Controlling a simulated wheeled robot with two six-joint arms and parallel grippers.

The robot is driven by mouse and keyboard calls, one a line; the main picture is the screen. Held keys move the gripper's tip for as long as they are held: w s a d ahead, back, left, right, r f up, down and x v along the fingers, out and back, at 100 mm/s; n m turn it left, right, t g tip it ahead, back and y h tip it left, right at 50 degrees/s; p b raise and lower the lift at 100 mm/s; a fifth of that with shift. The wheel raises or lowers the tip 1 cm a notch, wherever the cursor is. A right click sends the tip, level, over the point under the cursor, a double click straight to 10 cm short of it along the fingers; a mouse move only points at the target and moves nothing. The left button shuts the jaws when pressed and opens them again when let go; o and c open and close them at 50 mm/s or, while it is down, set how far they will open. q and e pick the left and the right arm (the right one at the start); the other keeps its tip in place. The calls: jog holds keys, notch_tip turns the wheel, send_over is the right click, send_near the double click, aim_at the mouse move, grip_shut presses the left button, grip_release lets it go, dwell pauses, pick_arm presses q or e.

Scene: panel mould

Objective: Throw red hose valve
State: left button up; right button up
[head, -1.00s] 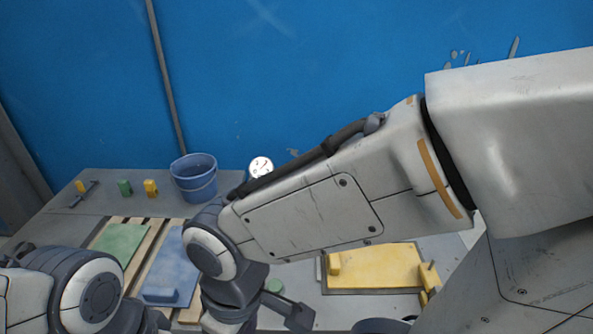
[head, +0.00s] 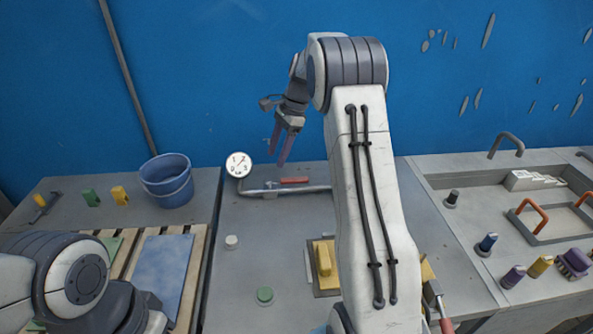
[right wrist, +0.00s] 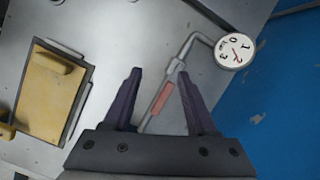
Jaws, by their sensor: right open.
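The red hose valve lever (head: 294,180) lies along a grey pipe (head: 312,189) near the back edge of the middle table. A round white gauge (head: 238,164) stands at the pipe's left end. My right gripper (head: 279,153) is open and empty, above the lever and close to the blue wall. In the right wrist view the red lever (right wrist: 162,98) shows between the two open fingers (right wrist: 158,84), with the gauge (right wrist: 235,50) beyond them. The gap between fingers and lever is hard to judge. My left arm is at the lower left; its gripper is not clearly visible.
A yellow panel in a mould (head: 325,262) lies on the middle table, partly behind my right arm. A blue bucket (head: 167,181) stands on the left table. A blue panel (head: 160,268) lies on slats. A sunken bay with orange handles (head: 531,215) is at right.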

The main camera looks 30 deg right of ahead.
aim_at(297, 178)
jog(key=d+f+m+t, duration=0.1)
jog(key=d+f+m, duration=0.3)
jog(key=d, duration=0.8)
jog(key=shift+m, duration=0.5)
jog(key=x, duration=0.3)
jog(key=p+x, duration=0.1)
jog(key=x, duration=0.2)
jog(key=a+x, duration=0.1)
jog(key=x, duration=0.2)
jog(key=shift+w+r, duration=0.1)
grip_shut()
